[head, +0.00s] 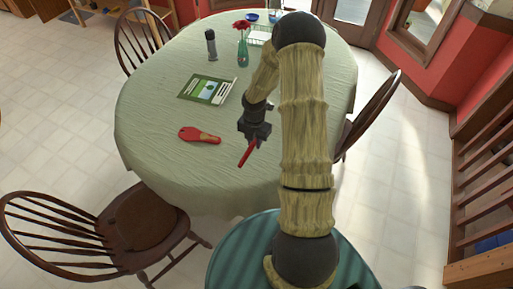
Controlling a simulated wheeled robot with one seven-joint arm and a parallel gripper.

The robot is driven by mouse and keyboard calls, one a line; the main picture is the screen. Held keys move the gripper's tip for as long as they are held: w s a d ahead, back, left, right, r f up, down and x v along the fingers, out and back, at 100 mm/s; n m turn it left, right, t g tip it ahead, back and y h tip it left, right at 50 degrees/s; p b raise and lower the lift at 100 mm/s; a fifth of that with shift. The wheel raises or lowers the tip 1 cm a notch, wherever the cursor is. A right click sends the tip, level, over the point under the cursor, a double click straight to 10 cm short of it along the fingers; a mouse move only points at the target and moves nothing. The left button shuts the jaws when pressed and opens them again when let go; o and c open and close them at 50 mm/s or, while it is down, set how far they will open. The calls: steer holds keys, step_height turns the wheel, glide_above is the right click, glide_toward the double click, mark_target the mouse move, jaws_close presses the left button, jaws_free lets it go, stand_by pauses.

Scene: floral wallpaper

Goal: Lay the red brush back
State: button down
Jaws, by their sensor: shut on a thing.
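My gripper (254,139) is above the table (163,100), near its front right part. It is shut on a thin red stick, the red brush (246,155), which hangs tilted with its lower end toward the lower left. Its upper part is hidden by the gripper. I cannot tell how far it is above the cloth. A flat red paddle-shaped piece (188,133) with a brownish end lies on the cloth to the left of the gripper, apart from the brush.
A green book or card (207,90) lies behind the red piece. The front left cloth is clear. Chairs surround the table.

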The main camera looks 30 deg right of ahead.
steer(key=shift+s, duration=0.2)
steer(key=shift+f, duration=0.2)
step_height(320, 180, down, 5)
steer(key=shift+w+f+p, duration=0.1)
steer(key=shift+f+p, duration=0.05)
steer(key=shift+p, duration=0.35)
steer(key=shift+f+p, duration=0.45)
steer(key=shift+f, duration=1.65)
